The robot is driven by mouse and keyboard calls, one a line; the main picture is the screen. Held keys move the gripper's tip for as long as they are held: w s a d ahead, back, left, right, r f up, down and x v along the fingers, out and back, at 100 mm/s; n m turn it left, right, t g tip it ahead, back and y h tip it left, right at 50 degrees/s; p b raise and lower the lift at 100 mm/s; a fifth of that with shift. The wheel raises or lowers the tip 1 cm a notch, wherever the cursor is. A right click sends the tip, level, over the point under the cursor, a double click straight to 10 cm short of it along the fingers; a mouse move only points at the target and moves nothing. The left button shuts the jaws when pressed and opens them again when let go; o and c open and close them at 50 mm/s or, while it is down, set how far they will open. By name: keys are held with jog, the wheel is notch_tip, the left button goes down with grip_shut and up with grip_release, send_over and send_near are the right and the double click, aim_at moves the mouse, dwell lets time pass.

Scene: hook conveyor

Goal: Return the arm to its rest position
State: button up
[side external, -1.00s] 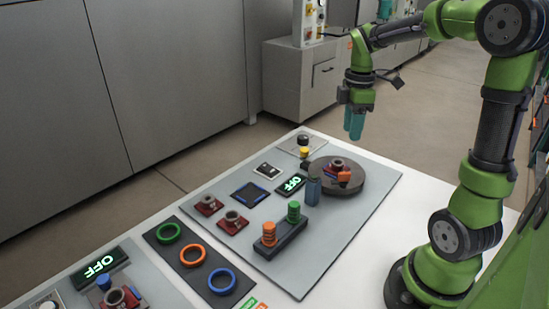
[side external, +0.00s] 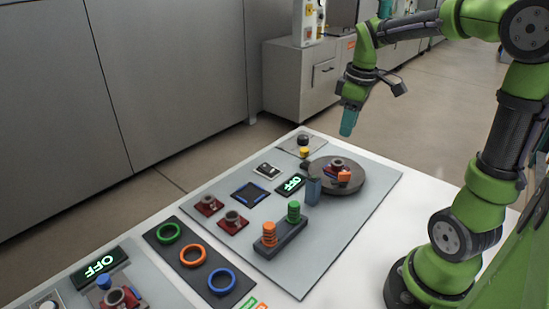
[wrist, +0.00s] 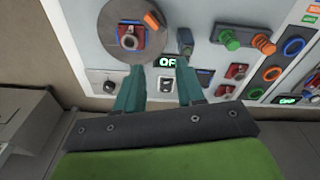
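My gripper (side external: 348,124) hangs in the air above the far end of the work board, beyond the round dark turntable (side external: 345,177). Its teal fingers point down and are slightly tilted. In the wrist view my gripper (wrist: 161,74) is open, with a clear gap between the two fingers and nothing held. The board's display reading OFF and a switch show through that gap, well below the fingers.
A red part with an orange piece lies on the turntable. The grey board (side external: 330,245) also carries orange and green stacked pegs (side external: 281,230), a blue-grey block (side external: 313,191) and red fixtures. Green, orange and blue rings lie on a dark strip. Grey cabinets stand behind.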

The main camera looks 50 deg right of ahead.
jog(key=s+a+r+m+t+y, duration=0.1)
jog(key=s+a+m+t, duration=0.2)
jog(key=a, duration=0.6)
jog(key=s+a+r+m+t+y, duration=0.1)
jog(key=s+a+m+t, duration=0.2)
jog(key=a, duration=0.6)
jog(key=shift+s+m, duration=0.3)
jog(key=shift+m, duration=0.1)
